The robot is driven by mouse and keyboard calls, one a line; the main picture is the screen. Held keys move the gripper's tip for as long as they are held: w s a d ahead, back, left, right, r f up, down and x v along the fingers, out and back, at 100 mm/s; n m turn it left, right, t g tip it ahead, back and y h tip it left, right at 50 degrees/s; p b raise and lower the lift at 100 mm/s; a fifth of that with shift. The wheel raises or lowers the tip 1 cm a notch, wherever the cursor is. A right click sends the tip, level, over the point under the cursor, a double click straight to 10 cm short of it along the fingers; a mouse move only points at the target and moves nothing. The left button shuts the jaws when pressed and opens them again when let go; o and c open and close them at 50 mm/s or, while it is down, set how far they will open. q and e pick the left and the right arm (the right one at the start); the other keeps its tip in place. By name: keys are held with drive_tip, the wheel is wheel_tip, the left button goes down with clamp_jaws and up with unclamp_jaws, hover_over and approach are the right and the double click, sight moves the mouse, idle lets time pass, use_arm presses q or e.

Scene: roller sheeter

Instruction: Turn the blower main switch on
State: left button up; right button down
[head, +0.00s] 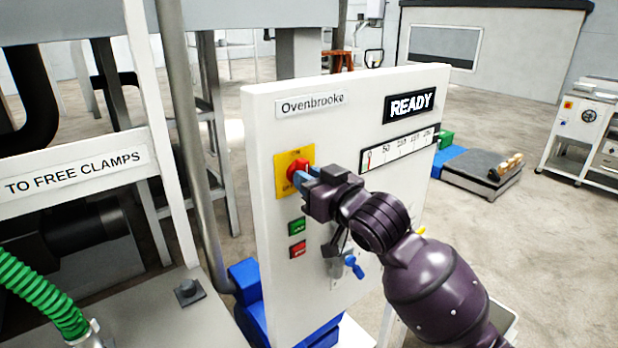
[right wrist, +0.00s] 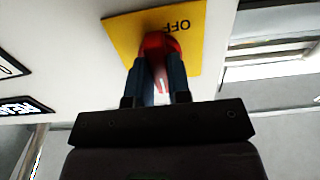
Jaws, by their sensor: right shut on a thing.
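The blower main switch is a red rotary knob (head: 298,170) on a yellow plate (head: 283,186), at the upper left of the white panel's front. In the head view the word OFF is hard to read on the plate. My right gripper (head: 304,178) is at the knob, shut on it. In the right wrist view the red knob (right wrist: 158,50) sits between the two blue fingers of the gripper (right wrist: 157,75), with OFF printed on the yellow plate (right wrist: 190,12) beside it. The top marking of the plate is too small to read for sure. My left gripper is not in view.
The white panel (head: 262,130) carries a READY display (head: 410,105) and a gauge (head: 400,148). Green (head: 297,227) and red (head: 297,250) buttons sit below the switch. A blue-handled lever (head: 353,266) is below my right arm. A green hose (head: 40,295) is at the lower left.

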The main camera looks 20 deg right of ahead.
idle(0.4)
drive_tip(key=c, duration=1.1)
unclamp_jaws()
drive_tip(key=shift+o, duration=0.2)
drive_tip(key=b+v, duration=0.1)
drive_tip(key=v, duration=0.9)
drive_tip(key=shift+s+b, duration=0.3)
drive_tip(key=shift+s, duration=0.1)
drive_tip(key=shift+d+r, duration=0.1)
drive_tip(key=shift+d, duration=0.05)
